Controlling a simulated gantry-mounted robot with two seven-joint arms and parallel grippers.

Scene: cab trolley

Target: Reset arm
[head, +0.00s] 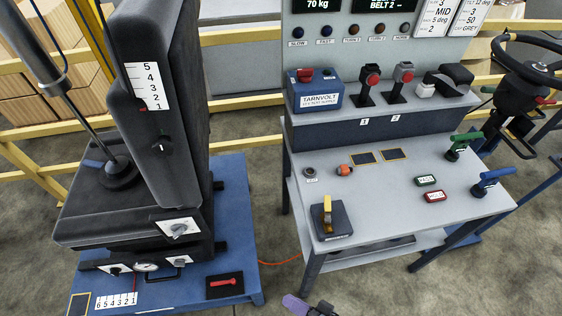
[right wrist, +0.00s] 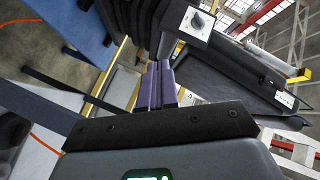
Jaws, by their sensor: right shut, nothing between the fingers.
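My right gripper (head: 308,306) shows at the bottom edge of the head view, with only its purple fingers and a bit of dark body in the picture. It is in front of the gap between the seat platform and the console trolley, apart from both. In the right wrist view its purple fingers (right wrist: 160,86) are together and hold nothing. My left gripper is in neither view.
A black seat (head: 150,190) stands on a blue platform (head: 236,210) at left. A grey console trolley (head: 330,180) with switches and levers stands at right. A steering wheel (head: 530,65) is at far right. Yellow rails (head: 245,102) run behind. An orange cable (head: 280,262) crosses the gap.

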